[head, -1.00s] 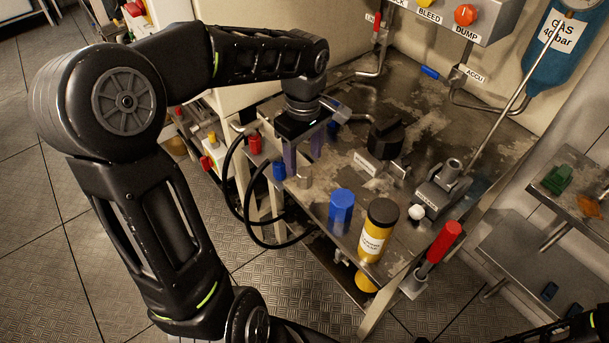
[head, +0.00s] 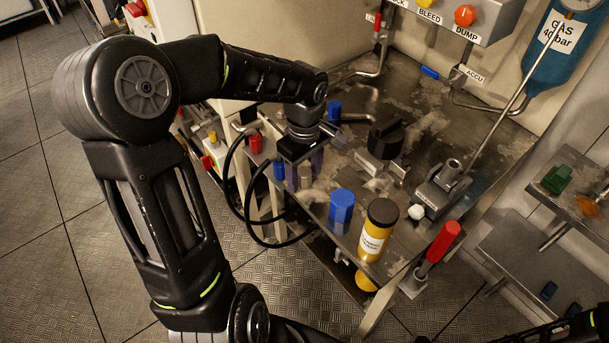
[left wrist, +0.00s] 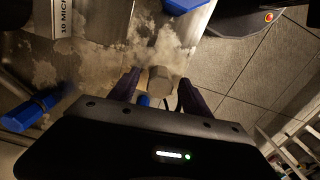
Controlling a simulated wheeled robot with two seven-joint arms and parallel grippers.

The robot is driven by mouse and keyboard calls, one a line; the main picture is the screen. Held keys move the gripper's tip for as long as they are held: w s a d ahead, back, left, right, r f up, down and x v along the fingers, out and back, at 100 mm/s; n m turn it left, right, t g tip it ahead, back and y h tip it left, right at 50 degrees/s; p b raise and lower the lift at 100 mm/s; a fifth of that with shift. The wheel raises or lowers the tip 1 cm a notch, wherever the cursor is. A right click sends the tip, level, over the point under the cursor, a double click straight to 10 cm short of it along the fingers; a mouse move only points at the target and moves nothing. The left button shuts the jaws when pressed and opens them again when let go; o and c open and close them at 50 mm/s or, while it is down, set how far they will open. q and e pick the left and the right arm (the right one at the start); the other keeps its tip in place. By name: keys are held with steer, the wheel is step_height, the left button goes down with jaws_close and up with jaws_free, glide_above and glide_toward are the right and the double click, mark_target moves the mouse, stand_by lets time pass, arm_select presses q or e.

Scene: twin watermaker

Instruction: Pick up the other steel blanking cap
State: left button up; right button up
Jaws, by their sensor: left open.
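A grey steel blanking cap (head: 305,176) stands near the left edge of the metal bench top. In the left wrist view the cap (left wrist: 160,79) shows as a grey hexagonal end between the two fingertips. My left gripper (head: 305,170) is open and points down, its purplish fingers on either side of the cap. The same gripper (left wrist: 158,80) fills the lower part of the left wrist view; I cannot tell whether either finger touches the cap. My right gripper is not in view.
A blue cap (head: 341,212) and a black-and-yellow bottle (head: 378,230) stand right of the gripper. Another blue piece (head: 334,109) is behind it. Red (head: 255,143) and blue (head: 279,170) fittings with black hoses sit left. A black knob (head: 386,138) stands further back.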

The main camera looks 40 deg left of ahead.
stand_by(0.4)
arm_select(q)
jaws_close()
stand_by(0.4)
